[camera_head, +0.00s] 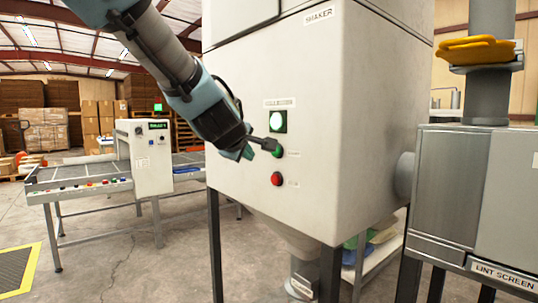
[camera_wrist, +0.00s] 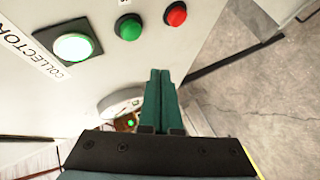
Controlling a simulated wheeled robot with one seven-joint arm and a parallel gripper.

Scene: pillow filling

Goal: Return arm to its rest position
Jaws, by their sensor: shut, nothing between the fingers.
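My gripper (camera_head: 243,154) is in front of the white shaker cabinet (camera_head: 330,150), close to its button panel. In the wrist view its two teal fingers (camera_wrist: 162,80) lie together, shut and empty. A green button (camera_head: 277,151) is just right of the fingertips in the head view, partly covered by a dark part of my gripper. A red button (camera_head: 277,179) is below it. In the wrist view the green button (camera_wrist: 129,27), red button (camera_wrist: 175,14) and lit lamp (camera_wrist: 74,46) all show. I cannot tell whether the gripper touches the panel.
A conveyor table (camera_head: 80,181) with a control box stands at the left. A metal lint screen unit (camera_head: 470,190) is at the right, with a yellow item (camera_head: 475,50) above it. Dark legs hold up the cabinet. Open concrete floor (camera_head: 150,260) lies at the lower left.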

